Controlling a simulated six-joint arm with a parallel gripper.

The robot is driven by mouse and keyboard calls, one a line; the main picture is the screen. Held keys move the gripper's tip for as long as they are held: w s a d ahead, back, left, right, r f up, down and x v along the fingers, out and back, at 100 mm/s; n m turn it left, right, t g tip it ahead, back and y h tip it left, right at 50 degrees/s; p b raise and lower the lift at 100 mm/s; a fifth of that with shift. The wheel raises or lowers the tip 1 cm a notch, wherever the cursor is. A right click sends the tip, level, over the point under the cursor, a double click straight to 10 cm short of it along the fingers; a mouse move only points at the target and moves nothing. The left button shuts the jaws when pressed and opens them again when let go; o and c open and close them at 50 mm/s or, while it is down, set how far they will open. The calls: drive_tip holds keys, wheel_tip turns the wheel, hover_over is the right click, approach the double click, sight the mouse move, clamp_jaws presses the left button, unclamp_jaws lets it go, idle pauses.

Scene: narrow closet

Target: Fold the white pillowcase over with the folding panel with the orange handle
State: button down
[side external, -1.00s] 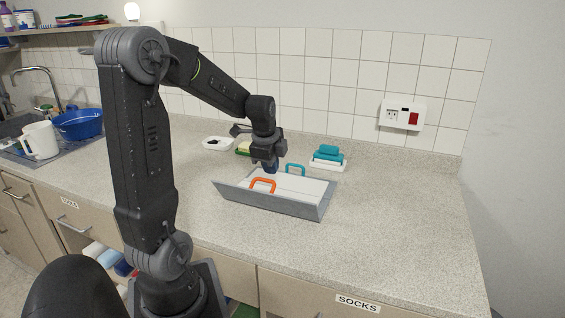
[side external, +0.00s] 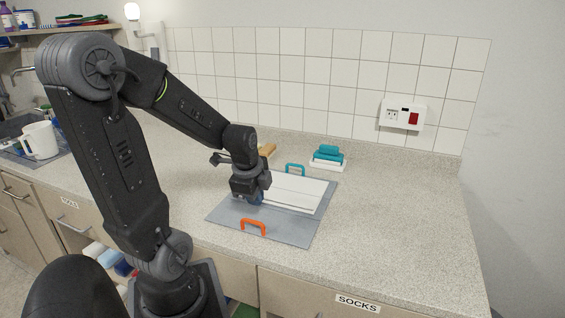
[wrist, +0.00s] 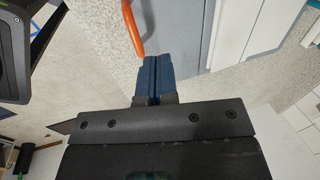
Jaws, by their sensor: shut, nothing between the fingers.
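The folding board lies flat on the counter, with its grey front panel (side external: 285,229) down and bare. The orange handle (side external: 253,226) stands at that panel's front edge; it also shows in the wrist view (wrist: 132,28). The white pillowcase (side external: 299,190) lies as a flat strip on the rear part of the board, partly hidden by my gripper. A teal handle (side external: 295,168) stands at the board's back edge. My gripper (side external: 255,198) is over the board's left side, behind the orange handle. In the wrist view its blue fingers (wrist: 152,62) are together and empty, just beside the orange handle.
A white dish with teal sponges or soaps (side external: 328,157) stands behind the board. A tan-topped item (side external: 267,150) is partly hidden behind my wrist. A white pitcher (side external: 40,140) stands far left. The counter right of the board is clear.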

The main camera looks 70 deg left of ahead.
drive_tip(key=shift+s+d+f, duration=0.15)
drive_tip(key=shift+f, duration=0.05)
drive_tip(key=shift+r, duration=0.15)
idle(0.4)
drive_tip(key=v, duration=1.3)
drive_tip(key=shift+r, duration=0.3)
drive_tip(key=shift+s+d, duration=0.1)
drive_tip(key=shift+s, duration=0.05)
drive_tip(key=d+f+n+t+h, duration=0.2)
drive_tip(key=d+n, duration=0.6)
drive_tip(key=d, duration=0.8)
drive_tip(key=shift+w+d+n+t, duration=0.35)
drive_tip(key=shift+w+n+t, duration=0.05)
drive_tip(key=shift+t, duration=0.4)
